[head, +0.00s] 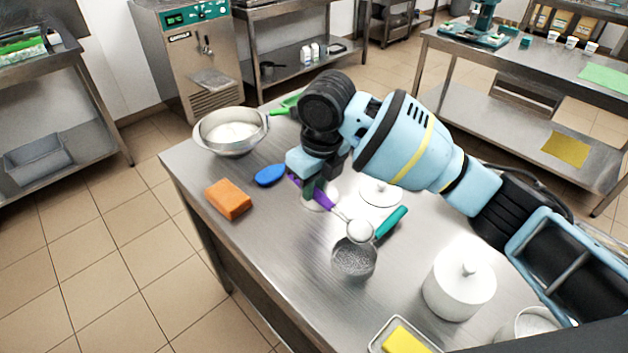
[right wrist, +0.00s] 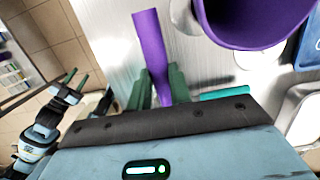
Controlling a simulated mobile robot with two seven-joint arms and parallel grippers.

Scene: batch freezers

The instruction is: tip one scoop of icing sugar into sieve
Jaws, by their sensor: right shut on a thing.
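My right gripper (head: 312,196) is shut on the purple handle of a scoop (head: 328,202), over the steel table. The scoop's round bowl (head: 361,231) shows white powder and sits at the upper edge of the sieve in the picture. The sieve (head: 354,260) is a grey mesh bowl with a teal handle (head: 391,222). I cannot tell whether scoop and sieve touch. In the right wrist view the purple handle (right wrist: 150,50) stands between the dark green fingers. My left gripper (right wrist: 77,78) shows small there, its fingers apart and empty.
On the table (head: 290,250) are an orange block (head: 228,199), a blue item (head: 270,175), a steel bowl of white stuff (head: 230,148), a white lid (head: 380,192), a lidded white pot (head: 460,285), an open white tub (head: 530,324) and a tray with a yellow block (head: 405,342).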

